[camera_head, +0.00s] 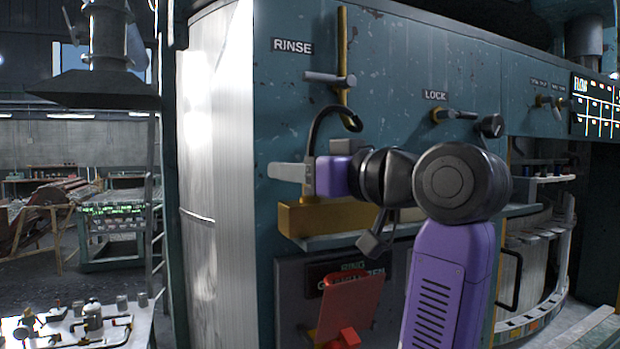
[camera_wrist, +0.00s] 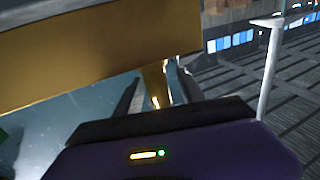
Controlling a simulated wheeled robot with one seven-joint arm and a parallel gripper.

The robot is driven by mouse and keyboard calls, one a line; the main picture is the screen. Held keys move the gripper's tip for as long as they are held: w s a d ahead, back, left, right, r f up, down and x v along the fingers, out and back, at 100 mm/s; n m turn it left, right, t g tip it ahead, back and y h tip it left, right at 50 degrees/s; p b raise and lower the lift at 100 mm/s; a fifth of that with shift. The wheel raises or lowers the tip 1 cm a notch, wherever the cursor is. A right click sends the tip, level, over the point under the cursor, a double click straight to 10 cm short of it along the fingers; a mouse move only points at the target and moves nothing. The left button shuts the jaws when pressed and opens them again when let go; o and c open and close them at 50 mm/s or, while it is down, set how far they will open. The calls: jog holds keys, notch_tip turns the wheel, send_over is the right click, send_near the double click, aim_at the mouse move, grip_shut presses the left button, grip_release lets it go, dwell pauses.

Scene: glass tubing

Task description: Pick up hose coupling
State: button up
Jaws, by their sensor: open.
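My gripper (camera_head: 278,171) is in front of the teal machine, with its pale fingers pointing left just above a golden-yellow block. In the wrist view my gripper (camera_wrist: 157,92) is open, with a gap between its two dark fingers. A narrow brass-coloured piece (camera_wrist: 155,84) shows in that gap; I cannot tell whether it is the hose coupling or whether the fingers touch it. No hose coupling can be identified with certainty in the head view, where my arm hides part of the machine.
The golden-yellow block (camera_head: 330,217) sits on a ledge below my gripper and fills the upper left of the wrist view. The RINSE lever (camera_head: 330,79) and LOCK lever (camera_head: 455,115) stick out above. A red tilted panel (camera_head: 349,305) is below.

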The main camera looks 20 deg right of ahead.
grip_shut()
dwell(0.4)
